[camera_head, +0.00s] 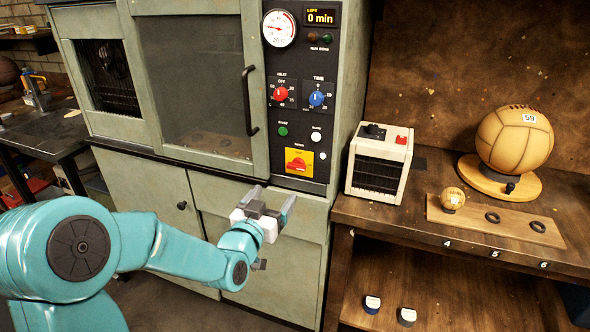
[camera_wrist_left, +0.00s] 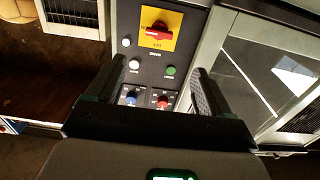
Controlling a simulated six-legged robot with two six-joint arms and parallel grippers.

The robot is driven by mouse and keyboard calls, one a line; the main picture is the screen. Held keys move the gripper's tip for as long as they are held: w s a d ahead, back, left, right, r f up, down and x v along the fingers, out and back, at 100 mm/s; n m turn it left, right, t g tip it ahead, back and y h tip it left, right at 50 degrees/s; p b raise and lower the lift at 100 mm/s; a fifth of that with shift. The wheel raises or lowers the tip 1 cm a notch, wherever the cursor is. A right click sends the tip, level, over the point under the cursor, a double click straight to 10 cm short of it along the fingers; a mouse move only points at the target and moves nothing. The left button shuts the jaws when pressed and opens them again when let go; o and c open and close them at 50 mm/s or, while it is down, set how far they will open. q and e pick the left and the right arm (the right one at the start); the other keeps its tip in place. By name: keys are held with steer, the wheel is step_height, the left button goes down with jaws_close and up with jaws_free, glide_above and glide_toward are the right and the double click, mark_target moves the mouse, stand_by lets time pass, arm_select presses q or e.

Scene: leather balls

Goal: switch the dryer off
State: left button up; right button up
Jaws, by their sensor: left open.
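The dryer (camera_head: 230,190) is a grey-green cabinet with a window door and a black control panel. Low on the panel, a red rotary switch (camera_head: 299,162) sits on a yellow plate; its handle looks roughly level in the left wrist view (camera_wrist_left: 156,33). Above it are a red HEAT knob (camera_head: 280,94), a blue TIME knob (camera_head: 317,99), a green button (camera_head: 283,131) and white buttons. The display (camera_head: 321,17) reads 0 min. My left gripper (camera_head: 272,203) is open and empty, below and slightly left of the switch, apart from the panel. My right gripper is not in view.
The black door handle (camera_head: 249,100) stands out left of the panel. A dark table (camera_head: 45,138) is at left.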

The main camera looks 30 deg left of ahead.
mark_target(295, 167)
arm_select(q)
steer(key=p+x, duration=0.2)
steer(key=x, duration=1)
steer(key=shift+d+r, duration=0.15)
steer(key=shift+w, duration=0.5)
steer(key=c, duration=1)
